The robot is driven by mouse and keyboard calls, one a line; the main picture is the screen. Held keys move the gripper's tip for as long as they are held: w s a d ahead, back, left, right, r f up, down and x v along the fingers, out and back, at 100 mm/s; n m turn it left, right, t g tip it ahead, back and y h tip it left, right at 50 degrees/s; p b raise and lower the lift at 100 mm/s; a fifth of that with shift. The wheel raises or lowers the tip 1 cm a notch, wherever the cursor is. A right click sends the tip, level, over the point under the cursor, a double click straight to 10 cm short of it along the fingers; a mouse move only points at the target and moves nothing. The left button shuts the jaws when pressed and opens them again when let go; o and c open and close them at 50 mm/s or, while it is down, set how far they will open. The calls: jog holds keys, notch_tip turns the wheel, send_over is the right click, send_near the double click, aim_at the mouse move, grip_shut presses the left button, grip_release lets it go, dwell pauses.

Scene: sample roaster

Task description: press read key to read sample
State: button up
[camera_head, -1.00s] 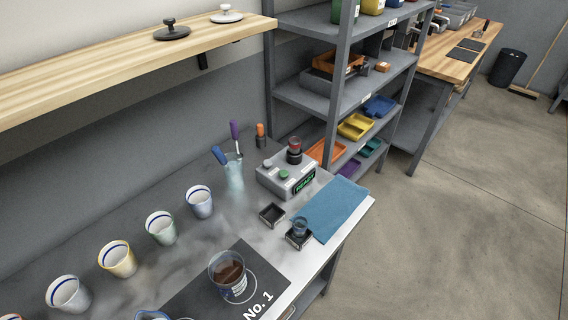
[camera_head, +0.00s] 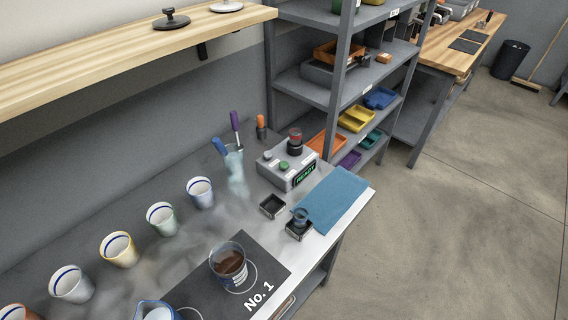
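A grey box-shaped reader (camera_head: 288,166) stands on the counter near its far right end. A green lit display (camera_head: 306,174) is on its front face; the text is too small to read for sure. A green button (camera_head: 284,166) and a grey button (camera_head: 267,155) are on its top. A dark cylinder with a red band (camera_head: 295,142) stands upright at the back of its top. I cannot tell which button is the read key. My gripper is not in view.
A blue cloth (camera_head: 331,198) lies right of the reader. Two small black trays, one empty (camera_head: 272,206) and one holding a small cup (camera_head: 301,216), sit in front. A glass of dark liquid (camera_head: 228,264) stands on the No. 1 mat (camera_head: 190,292). Several cups line the left.

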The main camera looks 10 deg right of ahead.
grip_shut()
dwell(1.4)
